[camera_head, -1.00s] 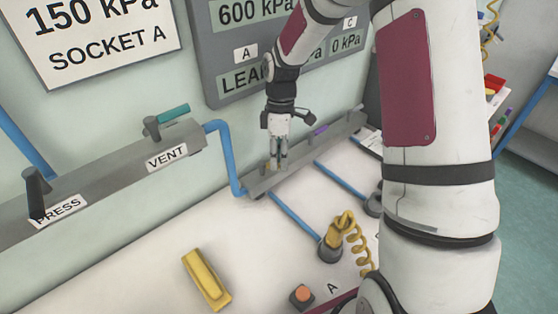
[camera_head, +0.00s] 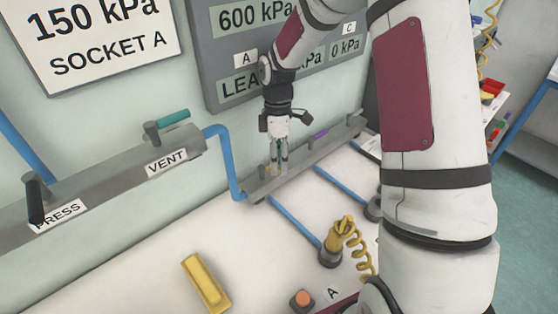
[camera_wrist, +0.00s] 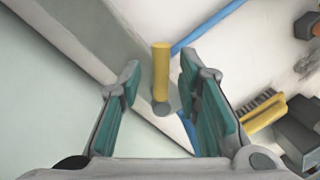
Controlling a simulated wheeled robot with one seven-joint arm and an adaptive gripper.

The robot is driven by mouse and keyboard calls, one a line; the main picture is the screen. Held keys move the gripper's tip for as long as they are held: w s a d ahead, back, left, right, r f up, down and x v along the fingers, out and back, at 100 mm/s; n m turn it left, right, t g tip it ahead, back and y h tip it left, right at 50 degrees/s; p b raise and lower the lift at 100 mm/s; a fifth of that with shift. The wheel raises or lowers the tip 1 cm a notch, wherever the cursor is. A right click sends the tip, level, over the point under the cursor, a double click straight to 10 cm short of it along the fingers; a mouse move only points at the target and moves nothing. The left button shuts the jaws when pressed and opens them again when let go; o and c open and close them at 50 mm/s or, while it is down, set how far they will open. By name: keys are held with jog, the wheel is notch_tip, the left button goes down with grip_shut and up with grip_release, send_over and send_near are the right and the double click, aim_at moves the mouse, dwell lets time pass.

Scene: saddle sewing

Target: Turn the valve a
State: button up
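A yellow valve handle (camera_wrist: 160,72) on a grey round stem stands between the teal-padded fingers of my gripper (camera_wrist: 161,82) in the wrist view. The fingers are spread apart, with visible gaps on both sides of the handle. In the head view my gripper (camera_head: 278,168) points down over the left part of the grey manifold bar (camera_head: 300,163), and its fingers largely hide this handle. No label beside this handle is readable, so I cannot confirm that it is valve a.
A purple handle (camera_head: 318,134) stands farther right on the bar. The PRESS valve (camera_head: 35,195) and VENT valve with teal handle (camera_head: 172,118) are at left.

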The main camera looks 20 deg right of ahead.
notch_tip(320, 180, up, 10)
dwell(0.7)
jog(key=shift+c, duration=0.6)
